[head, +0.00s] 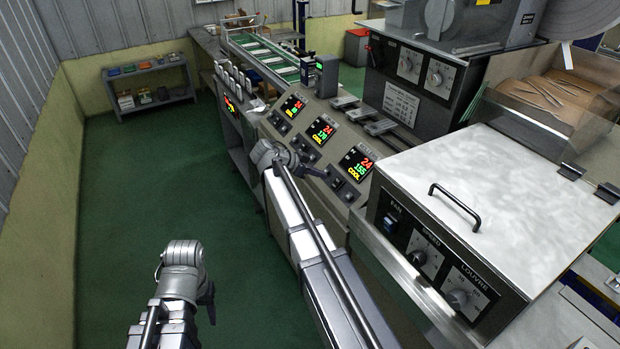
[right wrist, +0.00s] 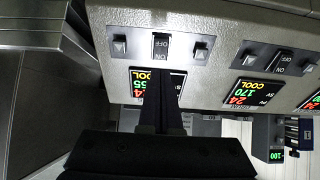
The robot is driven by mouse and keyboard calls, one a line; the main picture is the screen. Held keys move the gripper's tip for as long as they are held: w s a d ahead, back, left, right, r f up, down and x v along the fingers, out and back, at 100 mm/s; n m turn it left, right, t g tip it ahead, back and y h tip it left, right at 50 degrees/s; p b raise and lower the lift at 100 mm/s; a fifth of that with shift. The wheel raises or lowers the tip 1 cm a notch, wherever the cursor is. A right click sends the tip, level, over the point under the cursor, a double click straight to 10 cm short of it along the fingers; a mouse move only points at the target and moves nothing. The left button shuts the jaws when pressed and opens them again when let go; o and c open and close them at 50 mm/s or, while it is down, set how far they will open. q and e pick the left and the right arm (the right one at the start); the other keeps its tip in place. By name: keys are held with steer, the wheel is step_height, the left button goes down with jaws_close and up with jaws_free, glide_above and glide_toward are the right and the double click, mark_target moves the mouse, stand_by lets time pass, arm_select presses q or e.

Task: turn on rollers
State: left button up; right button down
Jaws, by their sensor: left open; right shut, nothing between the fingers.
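A sloped grey control panel (head: 330,158) carries three lit displays with red, green and yellow figures. The nearest display (head: 356,163) reads 24, 155 and COOL, with a row of switches (head: 345,190) below it. My right gripper (head: 316,172) is shut and empty, its tips at the panel beside this row. In the right wrist view, which is upside down, my closed fingers (right wrist: 163,90) cover part of that display and point at an OFF/ON rocker switch (right wrist: 161,46). I cannot tell whether they touch it. My left gripper (head: 209,302) is open and empty over the floor.
A metal box (head: 500,200) with a handle and FAN, SPEED and LOUVRE controls stands at the right. A machine with two dials (head: 424,70) is behind. A conveyor (head: 265,55) runs at the back. The green floor (head: 140,190) at left is clear up to a shelf (head: 150,85).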

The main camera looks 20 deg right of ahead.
mark_target(339, 180)
steer(key=b+x, duration=0.3)
steer(key=x, duration=0.3)
steer(key=shift+d+f, duration=0.15)
steer(key=shift+d, duration=0.05)
arm_select(q)
step_height(339, 180, down, 4)
steer(key=shift+f, duration=0.1)
arm_select(e)
steer(key=d+r+y+p, duration=0.1)
steer(key=y+p, duration=0.1)
steer(key=p, duration=0.1)
steer(key=shift+s+f, duration=0.1)
steer(key=shift+f, duration=0.4)
arm_select(q)
step_height(339, 180, up, 3)
steer(key=shift+s+a+r, duration=0.1)
steer(key=shift+a, duration=0.05)
steer(key=shift+r, duration=0.15)
arm_select(e)
steer(key=shift+r, duration=0.15)
